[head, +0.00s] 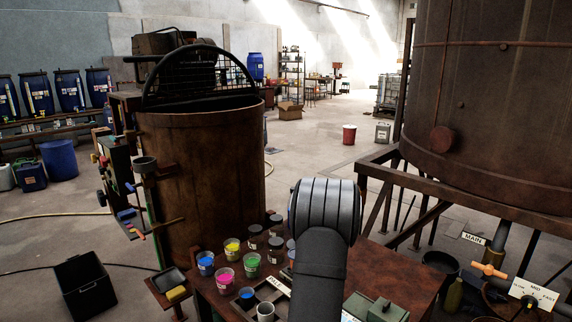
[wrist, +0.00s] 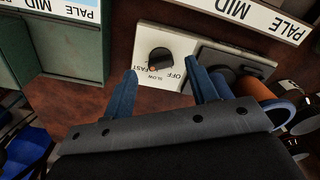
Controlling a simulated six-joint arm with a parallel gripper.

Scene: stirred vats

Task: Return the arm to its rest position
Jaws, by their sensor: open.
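My gripper (wrist: 162,72) shows in the wrist view with its two blue fingers spread apart and nothing between them. It hangs over the brown table (wrist: 110,95), in front of a white dial plate (wrist: 148,38) with a black knob (wrist: 160,58) marked OFF, SLOW and FAST. The fingertips look apart from the knob. In the head view my grey arm (head: 320,255) reaches over the table (head: 405,276) and hides the gripper.
Cups of blue (head: 206,263), pink (head: 225,281), yellow (head: 233,248) and green paint (head: 251,265) stand left of my arm. A rusty vat (head: 200,180) stands behind them. Green boxes (head: 385,311) sit right of my arm. A large tank (head: 490,100) rises at right.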

